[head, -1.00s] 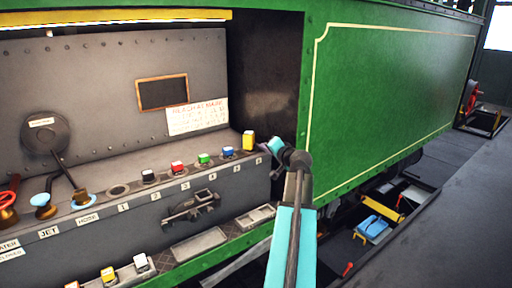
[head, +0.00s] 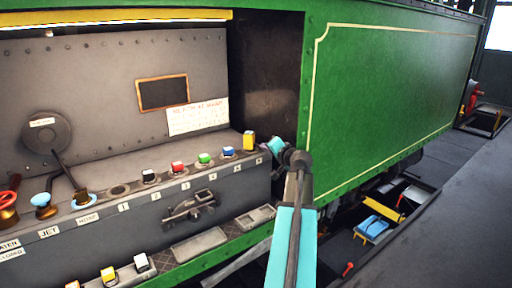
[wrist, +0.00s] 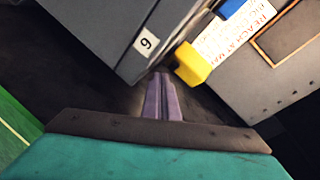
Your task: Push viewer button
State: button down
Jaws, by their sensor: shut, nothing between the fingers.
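A row of coloured cube buttons stands on the grey bench ledge: white and black (head: 149,176), red (head: 178,167), green (head: 204,159), blue (head: 228,152) and a taller yellow one (head: 249,141). No legible label names a viewer button. My gripper (head: 270,146) is by the right end of the ledge, just right of the yellow cube. In the wrist view my gripper's purple fingers (wrist: 161,97) are shut and empty, close to the bench corner. The yellow cube (wrist: 192,64) is just right of the fingertips, apparently apart, with the blue one (wrist: 229,8) beyond.
Numbered tags run along the bench front, below the cubes. More cubes (head: 108,274) stand on a lower ledge. Levers and knobs (head: 44,207) are at left. A green side panel (head: 400,90) closes off the right. A dark recess (head: 262,80) opens behind my gripper.

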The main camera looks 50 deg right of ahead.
jog(key=shift+w+a+b, duration=0.25)
jog(key=shift+w+b, duration=0.1)
jog(key=shift+w, duration=0.55)
dwell(1.8)
jog(key=shift+s, duration=0.2)
jog(key=shift+s+d+b, duration=0.25)
jog(key=shift+s+b, duration=0.25)
jog(key=shift+s, duration=0.2)
dwell(0.3)
jog(key=shift+s+d+b, duration=0.25)
jog(key=shift+s+b, duration=0.1)
jog(key=shift+s, duration=0.45)
jog(key=shift+s+d+b, duration=0.2)
jog(key=shift+s+b, duration=0.1)
jog(key=shift+s, duration=0.5)
jog(key=shift+s+d+b, duration=0.25)
jog(key=shift+s+b, duration=0.1)
jog(key=shift+s, duration=0.45)
jog(key=shift+f, duration=0.1)
